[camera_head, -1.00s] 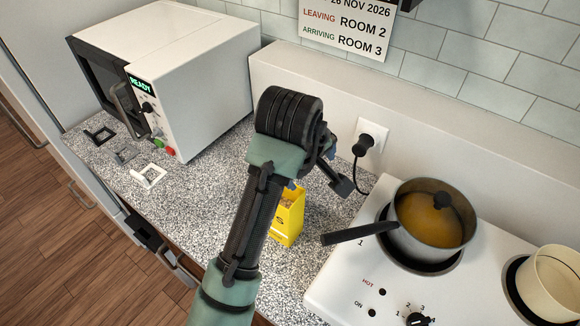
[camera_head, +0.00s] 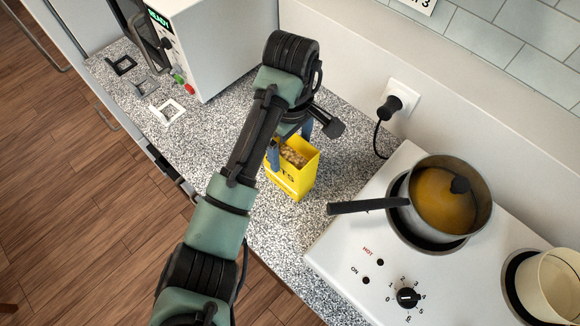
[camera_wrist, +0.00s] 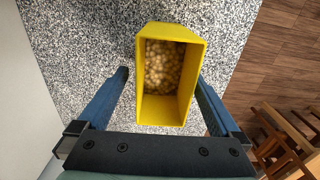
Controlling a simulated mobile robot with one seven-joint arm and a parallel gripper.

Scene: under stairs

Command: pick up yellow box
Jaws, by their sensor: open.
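In the wrist view the yellow box (camera_wrist: 187,112) lies ahead of and partly between my two blue fingers. My gripper (camera_head: 290,143) is above and around the box's top, pointing down. In the wrist view my gripper (camera_wrist: 162,78) is open, with one finger on each side of the box. The left finger is clearly apart from it; the right finger is close to its side, and I cannot tell whether it touches.
A white microwave (camera_head: 215,45) stands at the back left, with small square frames (camera_head: 167,111) on the counter before it. A stove (camera_head: 380,240) with a saucepan (camera_head: 440,205) is at the right, its handle pointing toward the box. A plugged-in socket (camera_head: 398,104) is on the wall behind.

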